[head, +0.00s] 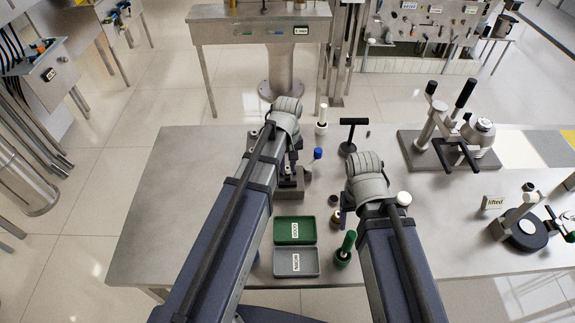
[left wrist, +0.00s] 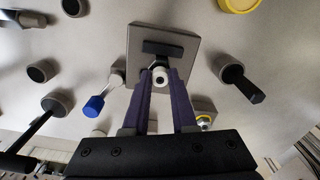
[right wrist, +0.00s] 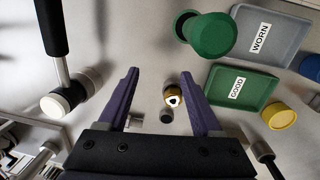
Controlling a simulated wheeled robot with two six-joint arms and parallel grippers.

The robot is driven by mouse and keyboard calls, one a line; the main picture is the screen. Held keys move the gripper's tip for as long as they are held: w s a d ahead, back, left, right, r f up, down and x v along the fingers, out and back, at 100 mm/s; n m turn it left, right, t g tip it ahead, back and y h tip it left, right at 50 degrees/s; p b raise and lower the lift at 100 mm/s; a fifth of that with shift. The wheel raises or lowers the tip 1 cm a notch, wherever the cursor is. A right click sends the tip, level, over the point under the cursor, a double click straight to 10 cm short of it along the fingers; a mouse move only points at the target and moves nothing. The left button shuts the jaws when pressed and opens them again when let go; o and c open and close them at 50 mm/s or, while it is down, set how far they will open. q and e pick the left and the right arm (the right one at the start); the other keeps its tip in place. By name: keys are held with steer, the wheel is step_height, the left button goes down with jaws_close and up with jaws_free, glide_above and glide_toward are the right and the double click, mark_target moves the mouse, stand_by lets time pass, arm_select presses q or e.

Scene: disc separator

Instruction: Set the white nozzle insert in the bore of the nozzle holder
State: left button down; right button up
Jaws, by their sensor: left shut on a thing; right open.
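My left gripper (left wrist: 159,80) is shut on a small white ring-shaped piece with a dark centre, the white nozzle insert (left wrist: 159,75). It is held over the near part of a grey square block (left wrist: 178,36) with a dark bar on it, which looks like the nozzle holder's stand. I cannot tell whether the insert touches it; the bore is hidden. In the head view the block (head: 291,194) stands below my left gripper (head: 292,168). My right gripper (right wrist: 160,75) is open and empty above the table, with a gold-rimmed piece (right wrist: 173,98) below its fingers.
A green GOOD tray (head: 282,239) and a grey WORN tray (head: 283,263) lie at the front. A green-handled tool (head: 346,246) stands right of them. A blue-tipped tool (head: 317,154) and black T-handle (head: 351,128) stand behind. A lever press (head: 430,152) is at the back right.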

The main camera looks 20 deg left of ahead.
arm_select(q)
steer(key=shift+f, duration=0.1)
steer(key=c, duration=0.6)
jaws_free()
steer(key=shift+c, duration=0.2)
step_height(320, 180, up, 12)
steer(key=p, duration=1.1)
steer(key=shift+p, duration=0.3)
steer(key=shift+f, duration=0.15)
steer(key=s+d+f+m+b, duration=0.4)
steer(key=s+d+m, duration=0.1)
steer(key=s, duration=0.2)
steer(key=s+d+f+m+y+b, duration=0.1)
steer(key=s+d+f+m+b, duration=0.4)
steer(key=s, duration=0.2)
steer(key=shift+d, duration=0.2)
